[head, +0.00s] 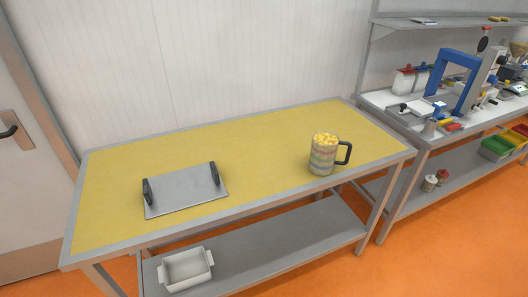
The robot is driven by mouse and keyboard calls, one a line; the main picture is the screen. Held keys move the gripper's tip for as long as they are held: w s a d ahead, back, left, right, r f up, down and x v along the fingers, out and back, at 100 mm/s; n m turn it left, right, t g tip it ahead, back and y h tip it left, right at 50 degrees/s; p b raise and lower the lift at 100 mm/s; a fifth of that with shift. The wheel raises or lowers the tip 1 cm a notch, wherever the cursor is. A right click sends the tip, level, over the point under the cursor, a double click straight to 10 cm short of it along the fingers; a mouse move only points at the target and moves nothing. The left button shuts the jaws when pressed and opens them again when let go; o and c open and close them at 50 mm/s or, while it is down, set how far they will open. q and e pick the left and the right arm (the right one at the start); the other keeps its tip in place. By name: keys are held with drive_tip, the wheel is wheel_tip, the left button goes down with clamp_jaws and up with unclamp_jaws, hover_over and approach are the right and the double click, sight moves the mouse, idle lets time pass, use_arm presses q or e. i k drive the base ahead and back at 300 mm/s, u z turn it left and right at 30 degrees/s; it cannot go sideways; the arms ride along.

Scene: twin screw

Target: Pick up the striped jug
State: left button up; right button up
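The striped jug (322,158) stands upright on the right part of the yellow-topped table (250,138). It has grey and muted coloured bands and a dark handle (344,153) on its right side. Yellowish pieces (325,139) fill it to the top. Neither of my grippers shows in the head view, and nothing touches the jug from above or the sides.
A grey tray (186,191) with two black upright handles lies on the table's left part. A white dish (186,268) sits on the lower shelf. A workbench (440,125) with a blue frame (457,75) stands at the right. The table between tray and jug is clear.

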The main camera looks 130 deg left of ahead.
sight(330, 154)
drive_tip(key=u, duration=2.45)
drive_tip(key=i, duration=0.8)
drive_tip(key=u, duration=1.7)
